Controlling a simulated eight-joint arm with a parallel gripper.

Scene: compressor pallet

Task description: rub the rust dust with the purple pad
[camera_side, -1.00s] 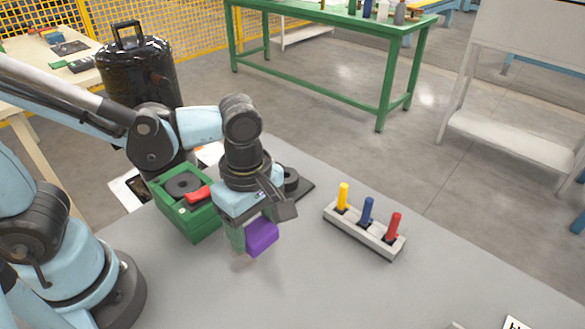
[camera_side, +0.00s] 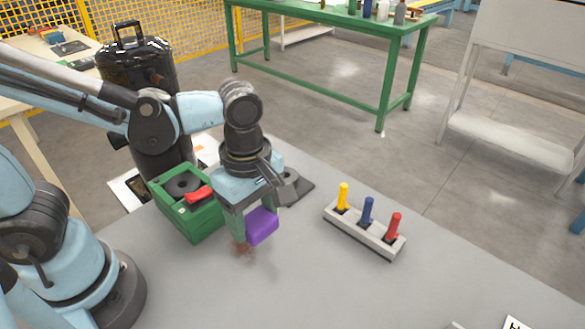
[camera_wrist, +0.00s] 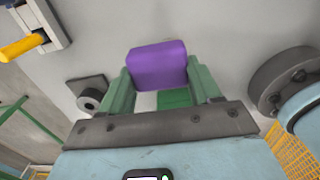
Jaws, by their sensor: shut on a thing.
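The purple pad (camera_side: 263,227) is held in my gripper (camera_side: 257,222), which is shut on it between its green fingers. The rust dust (camera_side: 242,248) is a small reddish-brown smear on the grey table, just below and left of the pad in the side view. The pad looks close above the table; whether it touches cannot be told. In the wrist view the pad (camera_wrist: 157,66) sits between the fingertips of my gripper (camera_wrist: 162,82), and the dust does not show there.
A green box (camera_side: 190,222) with a red item (camera_side: 198,194) stands left of my gripper. A pale rack (camera_side: 364,233) with yellow, blue and red pegs stands to the right. A dark plate (camera_side: 302,187) lies behind my gripper.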

